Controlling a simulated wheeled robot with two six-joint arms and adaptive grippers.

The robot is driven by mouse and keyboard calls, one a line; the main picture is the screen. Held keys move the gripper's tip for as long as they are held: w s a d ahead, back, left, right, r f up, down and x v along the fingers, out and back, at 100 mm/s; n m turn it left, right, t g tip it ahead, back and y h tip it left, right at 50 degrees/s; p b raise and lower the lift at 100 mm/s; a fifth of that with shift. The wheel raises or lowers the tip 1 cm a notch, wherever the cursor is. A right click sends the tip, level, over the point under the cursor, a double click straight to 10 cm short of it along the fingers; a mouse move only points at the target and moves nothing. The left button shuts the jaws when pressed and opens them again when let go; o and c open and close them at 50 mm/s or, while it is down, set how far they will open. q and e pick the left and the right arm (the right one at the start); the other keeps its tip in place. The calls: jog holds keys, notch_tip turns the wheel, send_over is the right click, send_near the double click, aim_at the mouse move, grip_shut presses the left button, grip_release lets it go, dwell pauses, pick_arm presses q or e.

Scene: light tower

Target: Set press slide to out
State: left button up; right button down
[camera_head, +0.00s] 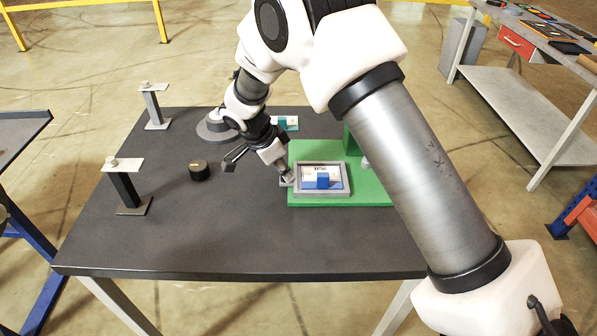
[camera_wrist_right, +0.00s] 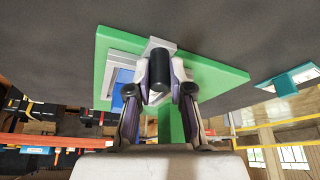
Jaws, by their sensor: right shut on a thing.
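The press is a green base (camera_head: 370,197) with a green upright (camera_head: 351,141), partly hidden behind my right arm. Its slide is a grey-framed tray (camera_head: 347,178) at the front left of the base, holding a white and blue piece with a blue block (camera_head: 323,180). My right gripper (camera_head: 284,177) is at the tray's left side. In the right wrist view, my right gripper (camera_wrist_right: 159,88) has its fingers on both sides of a dark cylindrical handle (camera_wrist_right: 159,68) on a grey bracket (camera_wrist_right: 157,44) and is shut on it. My left gripper is not in view.
The dark table (camera_head: 200,235) also bears a black round knob (camera_head: 199,171), a grey round base (camera_head: 214,128), a teal and white piece (camera_head: 286,123) and two posts with white tops (camera_head: 122,165) at the left. The table's front middle is clear.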

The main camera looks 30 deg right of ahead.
jog(key=shift+w+a, duration=0.25)
jog(key=shift+a, duration=0.1)
jog(key=shift+s+d, duration=0.2)
jog(key=shift+d, duration=0.1)
jog(key=shift+w+a, duration=0.2)
jog(key=shift+a, duration=0.05)
jog(key=c, duration=1)
grip_release()
jog(key=shift+c, duration=0.2)
jog(key=shift+a, duration=0.1)
jog(key=v, duration=1.2)
